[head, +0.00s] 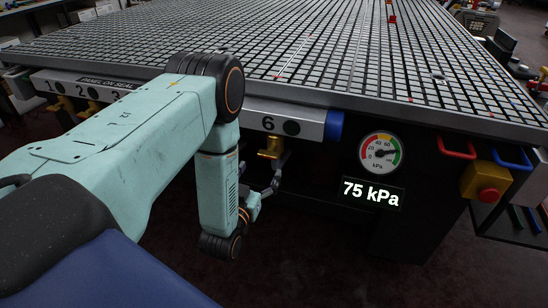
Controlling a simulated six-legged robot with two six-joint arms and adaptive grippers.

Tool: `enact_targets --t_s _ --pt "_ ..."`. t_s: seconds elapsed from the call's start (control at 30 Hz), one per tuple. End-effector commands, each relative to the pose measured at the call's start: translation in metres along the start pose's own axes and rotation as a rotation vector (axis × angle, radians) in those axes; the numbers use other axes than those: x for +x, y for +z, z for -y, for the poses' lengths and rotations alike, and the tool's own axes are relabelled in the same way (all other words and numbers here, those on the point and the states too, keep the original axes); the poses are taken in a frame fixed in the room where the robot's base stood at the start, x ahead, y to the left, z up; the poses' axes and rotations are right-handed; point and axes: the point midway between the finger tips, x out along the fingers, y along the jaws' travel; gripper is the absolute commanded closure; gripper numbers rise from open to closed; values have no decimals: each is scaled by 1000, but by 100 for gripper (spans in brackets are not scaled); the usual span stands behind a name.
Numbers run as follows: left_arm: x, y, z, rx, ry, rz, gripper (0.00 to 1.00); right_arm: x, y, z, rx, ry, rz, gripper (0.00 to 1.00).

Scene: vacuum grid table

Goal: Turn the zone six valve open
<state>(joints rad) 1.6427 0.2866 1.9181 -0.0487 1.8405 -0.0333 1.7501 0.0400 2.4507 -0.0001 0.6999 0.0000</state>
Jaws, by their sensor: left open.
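The zone six valve (270,148) is a brass-coloured fitting under the front rail, just below the number 6 label (268,123). Part of it is hidden behind my left gripper and arm. My left gripper (276,173) is right beside and below the valve, its fingers spread open and pointing up and right towards it. Whether the fingers touch the valve cannot be told. My right gripper is not in view. A round pressure gauge (380,151) sits on the dark front panel, with a display (372,192) reading 75 kPa.
The grid table (330,60) fills the back. More brass valves (66,104) hang under labels 1 to 3 at left. A blue end cap (334,126) closes the rail. Red and blue handles (456,149) and a yellow box with a red button (486,182) are at right.

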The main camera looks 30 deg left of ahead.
Motion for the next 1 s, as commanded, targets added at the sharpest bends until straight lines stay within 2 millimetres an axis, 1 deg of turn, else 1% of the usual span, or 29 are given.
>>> enact_targets --t_s 0.17,0.4,0.53,0.7,0.97,1.0 --pt "17 -2 3 1 -1 -14 19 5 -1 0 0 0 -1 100" --pt "55 -2 2 0 0 -13 19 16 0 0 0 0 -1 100" --pt "70 -1 0 0 2 -10 19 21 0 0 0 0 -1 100" --pt "78 -2 -1 0 3 -8 19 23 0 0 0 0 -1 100" --pt "78 -2 -3 0 3 -7 19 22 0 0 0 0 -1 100" --pt "78 -2 -3 0 3 -7 22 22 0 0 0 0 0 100"
